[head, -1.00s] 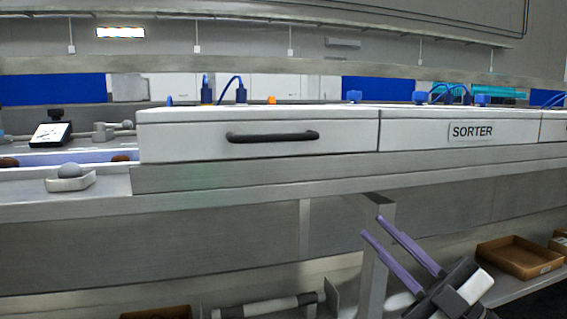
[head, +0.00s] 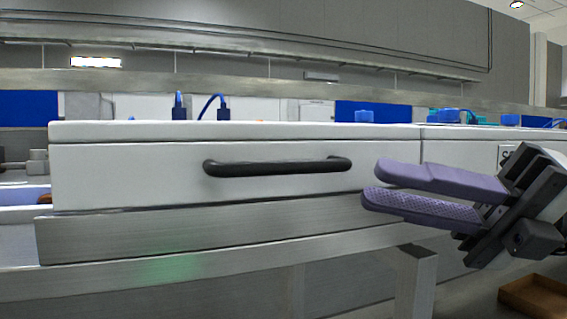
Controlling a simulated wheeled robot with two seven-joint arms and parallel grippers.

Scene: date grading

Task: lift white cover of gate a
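A white cover (head: 130,178) with a black bar handle (head: 277,166) fills the left and middle of the head view. It is closed, flush with the white panel to its right. No gate letter shows on it. My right gripper (head: 372,184) is to the right of the handle, its two purple fingers pointing left in front of the cover's right end. The fingers are apart with nothing between them. A clear gap separates the fingertips from the handle. My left gripper is not in view.
A metal ledge (head: 200,240) runs below the cover. Blue connectors with cables (head: 218,108) stand behind the cover's top. A brown box (head: 537,296) is low at the right. Part of the sorter sign is hidden by my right gripper. The space before the handle is clear.

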